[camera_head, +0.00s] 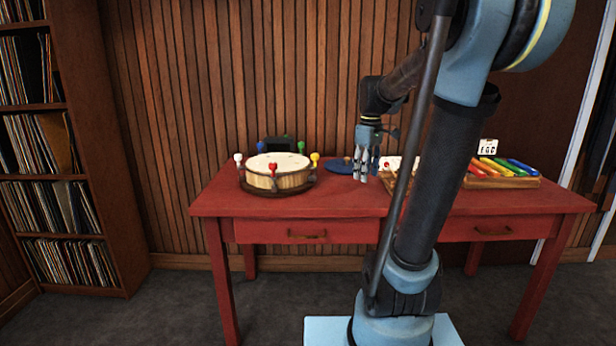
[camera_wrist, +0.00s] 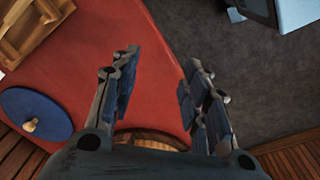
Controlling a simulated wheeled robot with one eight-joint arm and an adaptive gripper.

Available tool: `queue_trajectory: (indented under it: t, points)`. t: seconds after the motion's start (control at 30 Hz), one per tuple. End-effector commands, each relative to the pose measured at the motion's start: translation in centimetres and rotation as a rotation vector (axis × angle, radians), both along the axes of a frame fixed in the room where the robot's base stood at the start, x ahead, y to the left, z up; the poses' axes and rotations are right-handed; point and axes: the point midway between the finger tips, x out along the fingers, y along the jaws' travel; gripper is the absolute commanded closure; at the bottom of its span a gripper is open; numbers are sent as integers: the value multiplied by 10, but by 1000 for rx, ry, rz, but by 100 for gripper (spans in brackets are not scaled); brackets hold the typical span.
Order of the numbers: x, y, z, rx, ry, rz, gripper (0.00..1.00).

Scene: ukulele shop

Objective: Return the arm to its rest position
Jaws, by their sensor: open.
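My gripper (camera_head: 366,166) hangs above the red table (camera_head: 340,199) in the head view, fingers pointing down, near the middle of the table top. In the wrist view my gripper (camera_wrist: 158,92) is open, with nothing between its two fingers. Below it are the red table top (camera_wrist: 110,50) and the grey floor past the table's edge. My arm rises in the foreground of the head view and bends over toward the table, hiding part of it.
A drum-like round piece with coloured knobs (camera_head: 278,176) stands left of my gripper. A blue disc (camera_head: 340,168) lies close beside it, also in the wrist view (camera_wrist: 32,120). Coloured bars in a wooden tray (camera_head: 500,183) lie right. A record shelf (camera_head: 124,240) stands far left.

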Motion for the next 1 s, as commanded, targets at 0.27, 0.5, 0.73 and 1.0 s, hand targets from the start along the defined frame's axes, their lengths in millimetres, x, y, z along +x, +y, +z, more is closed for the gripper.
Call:
queue_trajectory:
  t: [0.27, 0.5, 0.73, 1.0]
  points:
    - [-75, -2, -32, 18, -38, -224, 58]
    - [-132, -3, -70, 40, -70, -418, 58]
    - [-181, -4, -114, 67, -99, -601, 58]
    - [-214, -2, -154, 94, -123, -751, 58]
